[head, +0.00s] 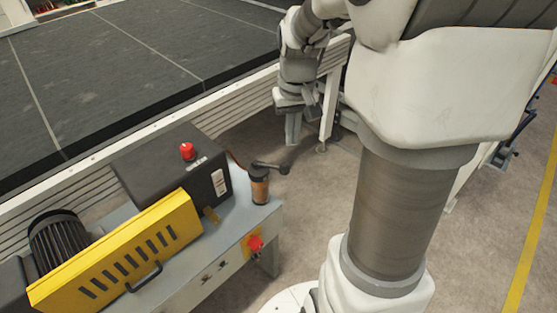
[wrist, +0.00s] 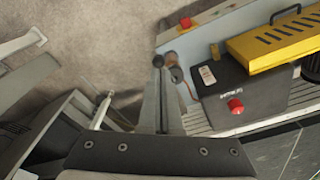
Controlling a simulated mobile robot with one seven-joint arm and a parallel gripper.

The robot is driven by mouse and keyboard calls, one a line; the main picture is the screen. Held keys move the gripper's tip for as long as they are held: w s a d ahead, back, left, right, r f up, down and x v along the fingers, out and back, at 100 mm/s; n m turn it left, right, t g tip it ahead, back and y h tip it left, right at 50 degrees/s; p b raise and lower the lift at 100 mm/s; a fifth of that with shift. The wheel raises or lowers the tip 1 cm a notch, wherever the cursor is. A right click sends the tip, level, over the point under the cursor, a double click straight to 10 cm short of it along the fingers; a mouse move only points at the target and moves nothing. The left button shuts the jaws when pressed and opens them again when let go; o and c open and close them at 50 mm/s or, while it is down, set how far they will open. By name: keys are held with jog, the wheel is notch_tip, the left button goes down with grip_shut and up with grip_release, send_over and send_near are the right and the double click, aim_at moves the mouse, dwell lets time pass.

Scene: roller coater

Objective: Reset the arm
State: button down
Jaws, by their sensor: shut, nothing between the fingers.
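My gripper (head: 292,137) hangs pointing down beside the long conveyor frame in the head view, past the far end of the machine's bench. In the wrist view its two grey fingers (wrist: 158,98) are together, with nothing held between them. A crank handle (head: 270,167) with a dark knob sits on a brown cylinder (head: 260,187) at the bench corner. In the wrist view the knob (wrist: 158,61) appears by the fingertips; whether they touch it I cannot tell. My arm hides part of the right side in the head view.
The bench carries a yellow slotted guard (head: 120,250), a black box with a red button (head: 187,151), and a motor (head: 58,238). A red knob (head: 255,243) is on its front. The conveyor bed (head: 130,60) runs behind. Bare floor (head: 310,205) lies right of the bench.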

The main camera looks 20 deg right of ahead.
dwell(0.7)
jog(key=s+a+r+n+t, duration=0.1)
jog(key=s+a+r+t, duration=0.1)
jog(key=s+a+r, duration=0.2)
jog(key=s+a+r+n+t, duration=0.1)
jog(key=s+a+r, duration=0.4)
jog(key=s, duration=0.5)
jog(key=a+t, duration=0.1)
jog(key=a, duration=0.1)
jog(key=shift+s+a+r, duration=0.2)
jog(key=shift+s+a, duration=0.1)
jog(key=shift+s, duration=0.1)
